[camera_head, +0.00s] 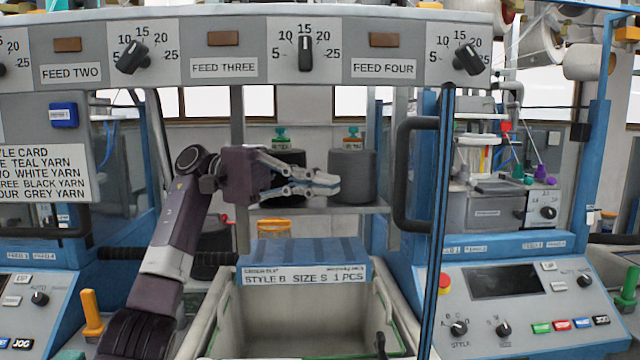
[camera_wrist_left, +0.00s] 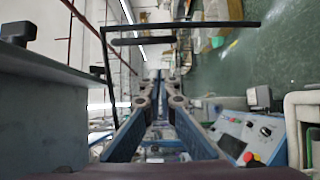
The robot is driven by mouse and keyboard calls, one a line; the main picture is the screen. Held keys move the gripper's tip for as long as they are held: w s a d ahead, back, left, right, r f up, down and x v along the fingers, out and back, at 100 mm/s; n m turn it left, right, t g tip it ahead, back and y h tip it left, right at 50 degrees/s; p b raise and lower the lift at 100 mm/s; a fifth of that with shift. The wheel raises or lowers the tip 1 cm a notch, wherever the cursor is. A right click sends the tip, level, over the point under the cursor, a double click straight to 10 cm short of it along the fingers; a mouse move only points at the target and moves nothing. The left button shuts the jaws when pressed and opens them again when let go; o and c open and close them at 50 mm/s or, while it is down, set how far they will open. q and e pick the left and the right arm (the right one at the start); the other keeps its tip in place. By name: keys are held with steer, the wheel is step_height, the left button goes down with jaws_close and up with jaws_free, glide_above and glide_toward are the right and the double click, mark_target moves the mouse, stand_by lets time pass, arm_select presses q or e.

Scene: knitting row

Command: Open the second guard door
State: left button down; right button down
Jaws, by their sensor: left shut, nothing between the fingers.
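A guard door (camera_head: 437,230) of the blue machine on the right shows almost edge-on, as a tall dark-and-blue bar standing out in front of the machine. Its black bow-shaped handle (camera_head: 403,180) sticks out to the left. The machine's inside shows uncovered to the right of it. My left gripper (camera_head: 338,184) is shut and empty, pointing right, left of the handle and apart from it in the picture. In the left wrist view the gripper (camera_wrist_left: 160,78) has a dark bar frame (camera_wrist_left: 190,27) beyond its fingers. My right gripper is not in view.
A grey bin (camera_head: 240,330) with a labelled blue box (camera_head: 303,265) stands below my left gripper. Yarn cones, one grey (camera_head: 352,177), stand on a shelf behind it. A control panel (camera_head: 520,300) juts out at the lower right, and a sign beam with knobs (camera_head: 230,45) crosses the top.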

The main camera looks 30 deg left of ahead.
arm_select(q)
steer(key=a, duration=0.7)
steer(key=shift+a, duration=0.25)
stand_by(0.3)
